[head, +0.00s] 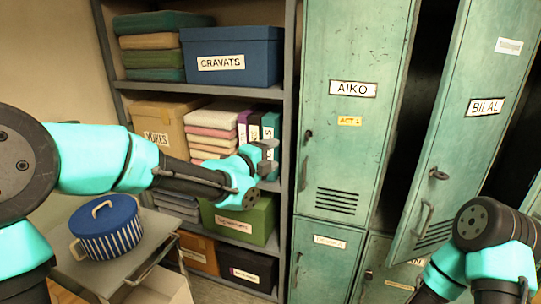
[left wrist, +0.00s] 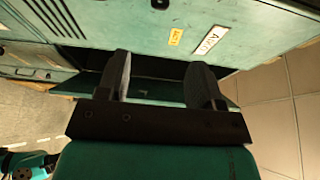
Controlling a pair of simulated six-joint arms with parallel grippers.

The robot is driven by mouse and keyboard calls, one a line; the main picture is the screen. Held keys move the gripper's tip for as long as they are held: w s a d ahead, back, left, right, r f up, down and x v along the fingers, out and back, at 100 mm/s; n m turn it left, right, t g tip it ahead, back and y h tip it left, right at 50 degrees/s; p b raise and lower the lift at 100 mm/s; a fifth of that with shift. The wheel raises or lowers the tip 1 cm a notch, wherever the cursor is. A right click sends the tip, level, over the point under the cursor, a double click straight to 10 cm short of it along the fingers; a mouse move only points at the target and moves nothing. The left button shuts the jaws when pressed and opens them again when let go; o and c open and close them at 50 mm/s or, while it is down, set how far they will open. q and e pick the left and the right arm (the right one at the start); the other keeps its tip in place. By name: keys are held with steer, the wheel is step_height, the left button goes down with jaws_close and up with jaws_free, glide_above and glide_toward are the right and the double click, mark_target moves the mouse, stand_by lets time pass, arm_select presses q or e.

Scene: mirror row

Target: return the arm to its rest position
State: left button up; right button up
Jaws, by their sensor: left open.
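My left arm reaches in from the left, and its gripper (head: 264,160) is in front of the shelf unit, just left of the AIKO locker. In the left wrist view its two dark fingers (left wrist: 162,82) are spread apart with nothing between them. The green face of the AIKO locker (left wrist: 120,30) lies beyond them, with the AIKO label (left wrist: 211,40) upside down. Part of my right arm (head: 485,228) shows at the lower right of the head view; its gripper is out of sight.
The AIKO locker (head: 350,150) is shut. The BILAL locker door (head: 470,120) stands ajar. The shelf unit (head: 290,60) holds a blue CRAVATS box (head: 232,45), folded cloths and other boxes. A striped blue pot (head: 108,232) stands on a cart (head: 152,238) under my left arm.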

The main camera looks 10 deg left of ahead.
arm_select(q)
steer(key=s+a+f+n+g+y, duration=0.2)
steer(key=f+n, duration=0.2)
steer(key=f, duration=0.7)
steer(key=s+a+f+n+g+y, duration=0.1)
steer(key=s+a+f+n+g, duration=0.3)
steer(key=f, duration=0.7)
steer(key=w+a+f+n+y, duration=0.15)
steer(key=f+n, duration=0.35)
steer(key=f, duration=0.6)
steer(key=s+a+f+n+g+y, duration=0.1)
steer(key=s+a+f+n+g, duration=0.1)
steer(key=s+f+n+g, duration=0.2)
steer(key=s+a+f+n+g, duration=0.2)
steer(key=s+f+n+g, duration=0.2)
steer(key=s+f+n, duration=0.5)
steer(key=s+f, duration=0.8)
steer(key=s, duration=0.3)
steer(key=shift+s+a+f+n+y, duration=0.35)
steer(key=shift+a+n, duration=0.05)
arm_select(e)
steer(key=shift+c, duration=0.4)
